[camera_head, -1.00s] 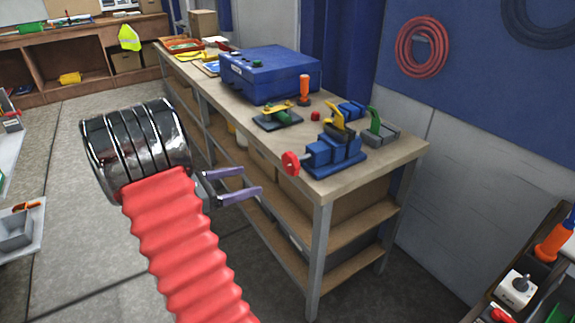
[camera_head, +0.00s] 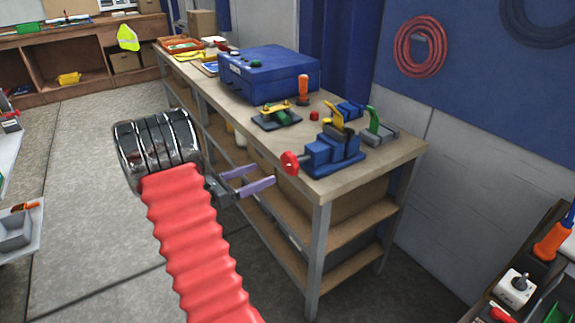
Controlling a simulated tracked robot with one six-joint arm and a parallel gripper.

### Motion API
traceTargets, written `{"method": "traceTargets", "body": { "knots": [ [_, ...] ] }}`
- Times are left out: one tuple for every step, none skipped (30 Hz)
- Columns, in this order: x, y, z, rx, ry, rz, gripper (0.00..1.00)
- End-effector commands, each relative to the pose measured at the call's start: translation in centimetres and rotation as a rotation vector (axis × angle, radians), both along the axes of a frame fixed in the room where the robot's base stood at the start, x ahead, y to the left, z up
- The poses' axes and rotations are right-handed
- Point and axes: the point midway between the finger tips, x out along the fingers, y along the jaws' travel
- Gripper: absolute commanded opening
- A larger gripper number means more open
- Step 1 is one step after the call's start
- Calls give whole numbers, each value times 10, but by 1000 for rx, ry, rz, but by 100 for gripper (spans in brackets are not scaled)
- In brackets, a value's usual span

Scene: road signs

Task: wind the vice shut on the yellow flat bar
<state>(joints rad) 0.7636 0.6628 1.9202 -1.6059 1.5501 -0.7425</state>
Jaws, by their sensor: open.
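The blue vice (camera_head: 333,153) stands near the front corner of the workbench (camera_head: 370,165). Its red hand wheel (camera_head: 289,162) faces left, at the bench's left edge. The yellow flat bar (camera_head: 333,112) stands tilted at the top of the vice; whether the jaws touch it cannot be told. My gripper (camera_head: 273,176) is open and empty, with its two purple fingers pointing right. It appears left of and a little below the red wheel, apart from it, outside the bench edge.
A green and yellow fixture (camera_head: 276,116), an orange-handled tool (camera_head: 303,89), a small red block (camera_head: 314,116) and a grey block with a green part (camera_head: 379,131) are on the bench. A blue case (camera_head: 268,74) stands farther back. The floor (camera_head: 85,200) left is clear.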

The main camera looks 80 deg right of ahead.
Motion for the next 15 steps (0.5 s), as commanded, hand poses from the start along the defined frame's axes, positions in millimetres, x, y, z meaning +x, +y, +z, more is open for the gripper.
{"method": "traceTargets", "body": {
  "knots": [
    [-6,-5,0,0,0,-3,81],
    [-9,-9,0,1,-1,-3,81],
    [-13,-14,0,1,-1,-3,81],
    [-16,-17,0,0,0,-2,81],
    [-19,-20,0,0,0,-3,81],
    [-24,-25,0,0,0,-4,81],
    [-26,-28,0,0,0,-3,81],
    [-29,-32,0,0,0,-2,81],
    [-34,-37,0,1,-1,-3,81],
    [-37,-40,0,1,-1,-3,81],
    [-39,-43,0,0,0,-2,81],
    [-44,-48,0,0,0,-3,81],
    [-47,-52,0,0,-2,-3,81],
    [-49,-55,0,1,-2,-2,81],
    [-53,-60,0,0,-1,-2,81]
  ]
}}
